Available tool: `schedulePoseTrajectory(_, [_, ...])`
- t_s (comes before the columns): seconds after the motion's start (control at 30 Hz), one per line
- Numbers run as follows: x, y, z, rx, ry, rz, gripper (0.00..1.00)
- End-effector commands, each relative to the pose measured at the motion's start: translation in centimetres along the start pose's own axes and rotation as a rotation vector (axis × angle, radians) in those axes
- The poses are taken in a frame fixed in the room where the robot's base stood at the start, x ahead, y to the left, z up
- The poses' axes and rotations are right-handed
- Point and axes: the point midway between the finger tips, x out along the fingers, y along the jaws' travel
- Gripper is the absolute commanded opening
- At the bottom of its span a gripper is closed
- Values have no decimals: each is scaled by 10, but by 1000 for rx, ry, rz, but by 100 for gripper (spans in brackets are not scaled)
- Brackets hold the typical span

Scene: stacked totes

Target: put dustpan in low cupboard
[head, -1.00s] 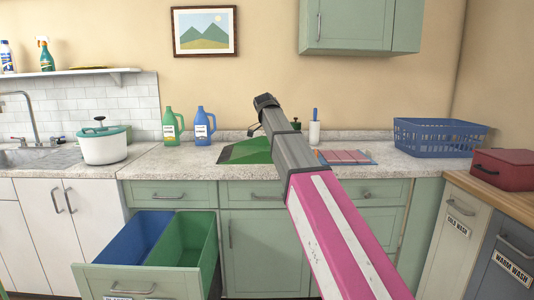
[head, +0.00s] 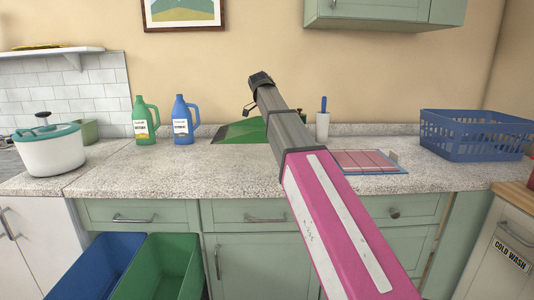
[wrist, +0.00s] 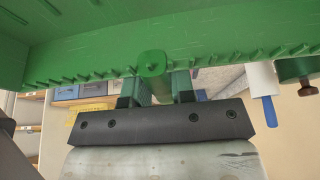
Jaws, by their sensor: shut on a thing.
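The green dustpan (head: 240,131) shows partly behind my arm in the head view, by the back of the counter; I cannot tell whether it touches the counter. In the wrist view the dustpan (wrist: 160,42) fills the top, and my gripper (wrist: 160,85) is shut on its green stub. The gripper's fingers are hidden behind my pink and grey arm in the head view. A low green cupboard (head: 255,265) with a closed door and a vertical handle at its left lies under the counter.
Green (head: 145,122) and blue (head: 183,122) bottles, a white pot (head: 48,150), a pink-red board (head: 368,161) and a blue basket (head: 475,135) stand on the counter.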

Motion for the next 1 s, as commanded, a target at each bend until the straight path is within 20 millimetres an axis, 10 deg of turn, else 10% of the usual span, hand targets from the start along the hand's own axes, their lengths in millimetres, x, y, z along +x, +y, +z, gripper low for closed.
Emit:
schedulePoseTrajectory(0.6, [96, 0, -71, 1, 0, 2, 0])
schedulePoseTrajectory(1.0, [125, 0, -74, -1, 0, 2, 0])
